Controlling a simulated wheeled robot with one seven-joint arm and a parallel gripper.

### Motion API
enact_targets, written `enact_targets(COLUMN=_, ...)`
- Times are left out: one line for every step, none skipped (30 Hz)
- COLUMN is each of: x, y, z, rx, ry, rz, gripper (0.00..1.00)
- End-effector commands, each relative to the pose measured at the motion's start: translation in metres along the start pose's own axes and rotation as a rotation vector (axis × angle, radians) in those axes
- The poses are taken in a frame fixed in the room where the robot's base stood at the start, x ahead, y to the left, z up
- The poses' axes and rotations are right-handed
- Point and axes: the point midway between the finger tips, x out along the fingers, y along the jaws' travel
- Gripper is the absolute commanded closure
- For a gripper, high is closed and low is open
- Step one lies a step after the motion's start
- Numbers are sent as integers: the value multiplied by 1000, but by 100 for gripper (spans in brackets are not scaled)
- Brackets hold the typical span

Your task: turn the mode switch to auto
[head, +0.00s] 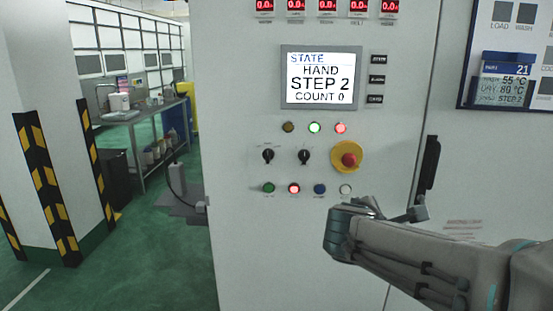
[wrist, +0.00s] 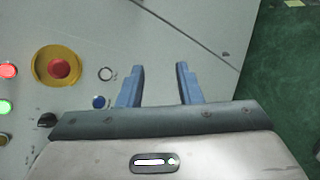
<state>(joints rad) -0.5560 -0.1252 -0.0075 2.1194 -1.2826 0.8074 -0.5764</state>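Two black rotary switches sit side by side on the light grey control panel: a left switch (head: 268,155) and a right switch (head: 304,156). Their labels are too small to read, so I cannot tell which is the mode switch. The screen (head: 320,78) reads STATE HAND, STEP 2, COUNT 0. My gripper (head: 378,208) is in front of the panel, below and right of the switches; its fingers are hardly visible there. In the wrist view my gripper (wrist: 159,68) is open and empty, with one black switch (wrist: 46,120) at the left, partly cut off by the gripper body.
A red emergency button (head: 349,160) on a yellow disc sits right of the switches, also in the wrist view (wrist: 59,68). Lamps (head: 314,127) are above the switches and push buttons (head: 294,188) below. A black door handle (head: 429,165) stands at the right.

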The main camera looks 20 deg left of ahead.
Motion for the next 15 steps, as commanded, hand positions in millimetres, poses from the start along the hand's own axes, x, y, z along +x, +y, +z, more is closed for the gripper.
enact_targets(x=-4, y=28, z=-22, rx=-136, ry=0, rz=93, gripper=68)
enact_targets(x=-8, y=44, z=-33, rx=-216, ry=-6, rz=148, gripper=68)
enact_targets(x=-14, y=65, z=-48, rx=-319, ry=-18, rz=222, gripper=68)
enact_targets(x=-20, y=80, z=-60, rx=-392, ry=-28, rz=278, gripper=68)
enact_targets(x=-26, y=94, z=-72, rx=-463, ry=-39, rz=331, gripper=68)
enact_targets(x=-36, y=111, z=-87, rx=-550, ry=-56, rz=399, gripper=68)
enact_targets(x=-44, y=122, z=-98, rx=-609, ry=-71, rz=448, gripper=68)
enact_targets(x=-51, y=133, z=-110, rx=-666, ry=-85, rz=493, gripper=68)
enact_targets(x=-61, y=145, z=-123, rx=-732, ry=-105, rz=548, gripper=68)
enact_targets(x=-68, y=153, z=-132, rx=-774, ry=-120, rz=585, gripper=68)
enact_targets(x=-74, y=160, z=-140, rx=-814, ry=-134, rz=619, gripper=68)
enact_targets(x=-82, y=167, z=-149, rx=-857, ry=-151, rz=658, gripper=68)
enact_targets(x=-88, y=172, z=-155, rx=-885, ry=-163, rz=682, gripper=68)
enact_targets(x=-92, y=175, z=-160, rx=-907, ry=-172, rz=702, gripper=68)
enact_targets(x=-96, y=179, z=-165, rx=-931, ry=-183, rz=724, gripper=68)
